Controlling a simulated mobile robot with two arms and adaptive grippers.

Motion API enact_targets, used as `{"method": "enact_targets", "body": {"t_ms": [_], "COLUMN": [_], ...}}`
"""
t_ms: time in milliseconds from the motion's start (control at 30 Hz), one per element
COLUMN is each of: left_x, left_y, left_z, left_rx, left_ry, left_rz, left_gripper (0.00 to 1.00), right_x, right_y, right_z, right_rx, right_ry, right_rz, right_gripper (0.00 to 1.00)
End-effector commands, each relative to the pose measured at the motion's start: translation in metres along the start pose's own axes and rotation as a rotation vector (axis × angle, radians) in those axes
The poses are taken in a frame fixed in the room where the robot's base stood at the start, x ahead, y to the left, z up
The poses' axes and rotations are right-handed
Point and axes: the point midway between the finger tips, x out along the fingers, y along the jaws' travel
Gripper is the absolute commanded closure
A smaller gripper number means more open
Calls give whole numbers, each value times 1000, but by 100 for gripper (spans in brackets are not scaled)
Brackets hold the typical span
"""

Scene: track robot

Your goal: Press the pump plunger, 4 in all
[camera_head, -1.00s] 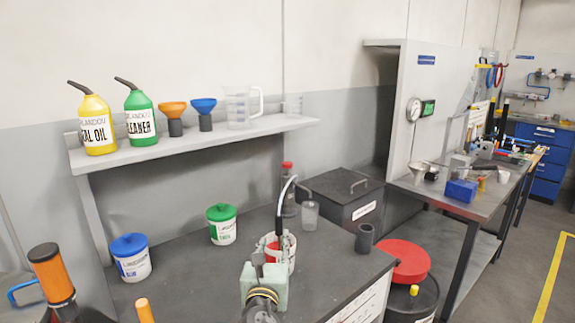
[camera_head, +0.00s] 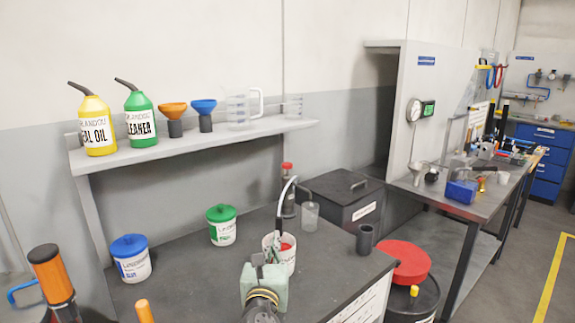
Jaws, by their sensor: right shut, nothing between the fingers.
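The pump sits in a white bucket (camera_head: 287,262) on the dark bench, with red showing at its opening. Its dark upright shaft (camera_head: 278,233) rises from the bucket, and a pale curved spout (camera_head: 287,188) arches up toward the right. A clear cup (camera_head: 310,217) stands just behind and right of the bucket. My right gripper (camera_head: 259,258) is shut and empty, low in front of the bucket at its left. Its tips are beside the bucket in the picture; whether they touch it I cannot tell. My left gripper cannot be made out.
A blue-lidded tub (camera_head: 131,265) and a green-lidded tub (camera_head: 222,232) stand on the bench's left. A dark cup (camera_head: 365,240) stands near its right edge, with a red round lid (camera_head: 404,261) beyond. A bottle (camera_head: 288,205) stands behind the bucket. The bench between tubs and bucket is clear.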

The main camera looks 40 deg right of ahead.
Motion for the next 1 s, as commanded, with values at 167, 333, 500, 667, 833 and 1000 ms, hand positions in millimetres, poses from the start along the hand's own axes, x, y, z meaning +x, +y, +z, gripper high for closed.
{"method": "enact_targets", "body": {"t_ms": [167, 333, 500, 667, 833, 1000], "left_x": [0, 0, 0, 0, 0, 0], "left_y": [0, 0, 0, 0, 0, 0], "left_z": [0, 0, 0, 0, 0, 0], "left_rx": [0, 0, 0, 0, 0, 0], "left_ry": [0, 0, 0, 0, 0, 0], "left_rz": [0, 0, 0, 0, 0, 0], "left_gripper": [60, 60, 60, 60, 60, 70], "right_x": [0, 0, 0, 0, 0, 0], "right_y": [0, 0, 0, 0, 0, 0], "right_z": [0, 0, 0, 0, 0, 0], "right_rx": [0, 0, 0, 0, 0, 0], "right_ry": [0, 0, 0, 0, 0, 0], "right_rz": [0, 0, 0, 0, 0, 0], "right_gripper": [100, 100, 100, 100, 100, 100]}}
